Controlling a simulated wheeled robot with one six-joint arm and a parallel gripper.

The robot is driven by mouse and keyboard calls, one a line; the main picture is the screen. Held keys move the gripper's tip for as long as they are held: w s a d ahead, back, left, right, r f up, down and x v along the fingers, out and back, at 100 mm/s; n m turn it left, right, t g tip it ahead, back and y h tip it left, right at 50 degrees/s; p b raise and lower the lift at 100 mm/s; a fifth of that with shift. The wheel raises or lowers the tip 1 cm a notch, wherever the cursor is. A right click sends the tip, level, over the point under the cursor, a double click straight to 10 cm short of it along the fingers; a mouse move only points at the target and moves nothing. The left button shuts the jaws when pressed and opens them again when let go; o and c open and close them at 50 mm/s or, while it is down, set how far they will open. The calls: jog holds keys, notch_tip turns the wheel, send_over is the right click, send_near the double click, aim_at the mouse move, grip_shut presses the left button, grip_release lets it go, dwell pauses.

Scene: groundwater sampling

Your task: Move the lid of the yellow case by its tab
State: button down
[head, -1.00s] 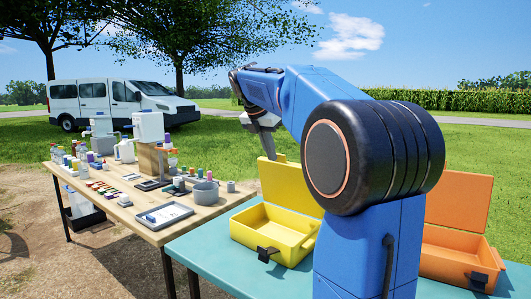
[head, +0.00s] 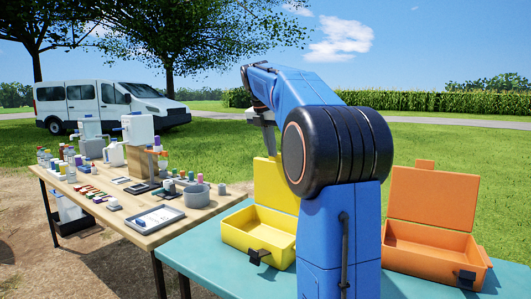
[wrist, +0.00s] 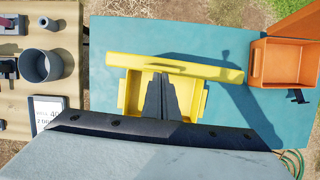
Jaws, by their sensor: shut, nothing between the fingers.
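The yellow case (head: 257,237) stands open on the teal table, its lid (head: 276,185) raised upright at the back. My blue arm hides the case's right side in the head view. My gripper (head: 271,152) points down at the lid's top edge, and the lid's tab is hard to make out there. In the wrist view, the lid (wrist: 215,73) is a yellow strip seen from above. My gripper (wrist: 160,76) is shut and empty, with its fingertips at the middle of that strip. I cannot tell whether they touch it.
An open orange case (head: 425,255) stands to the right, its lid (head: 432,196) raised. The wooden table (head: 120,215) at left holds a grey pot (head: 196,196), a tray (head: 155,218) and several bottles. The teal table (head: 200,262) is clear left of the yellow case.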

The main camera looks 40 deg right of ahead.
jog(key=shift+w+d, duration=0.2)
jog(key=shift+d, duration=0.55)
jog(key=shift+w+d, duration=0.2)
jog(key=shift+d, duration=0.55)
jog(key=shift+w+d, duration=0.2)
jog(key=shift+d, duration=0.55)
jog(key=shift+a, duration=0.1)
jog(key=a+v, duration=0.1)
jog(key=v, duration=1.1)
jog(key=s+a+f+m+t, duration=0.1)
jog(key=s+a+f+m, duration=0.35)
jog(key=a, duration=0.35)
jog(key=s+a+f+m+t+y, duration=0.1)
jog(key=s+a+f+m, duration=0.4)
jog(key=f, duration=0.7)
jog(key=s+a+f+m+t+y, duration=0.1)
jog(key=s+a+f+m, duration=0.5)
jog(key=s+f, duration=0.6)
jog(key=s+a+f+m+y, duration=0.1)
jog(key=s+a+f+m, duration=0.4)
jog(key=s+a+f, duration=0.4)
notch_tip(320, 180, down, 4)
jog(key=shift+s+a+f+t+y, duration=0.15)
jog(key=shift+s+a+t+y, duration=0.2)
jog(key=shift+s, duration=0.9)
